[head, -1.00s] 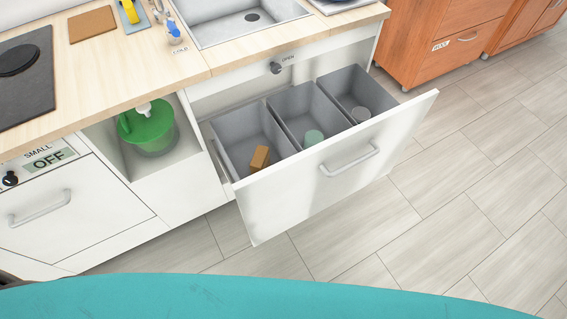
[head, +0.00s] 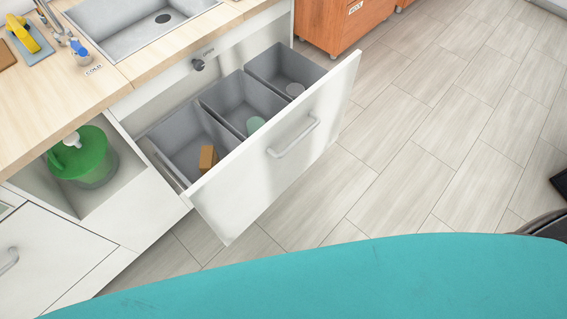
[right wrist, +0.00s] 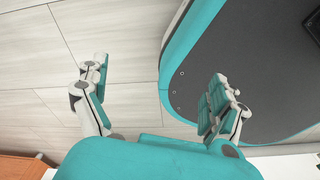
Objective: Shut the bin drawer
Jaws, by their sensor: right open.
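The bin drawer (head: 245,180) is pulled out under the counter in the head view, its white front standing clear of the cabinet. A pale bar handle (head: 294,138) is on the front. My right gripper (right wrist: 160,76) shows in the right wrist view, fingers wide apart and empty above the floor beside my teal base. It is not touching the drawer. My left gripper is not in view.
A sink (head: 120,30) is in the counter (head: 60,95). A green-lidded container (head: 85,160) sits in an open cubby left of the drawer. An orange wooden cabinet (head: 335,25) stands beyond. The floor (head: 430,130) right of the drawer is clear.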

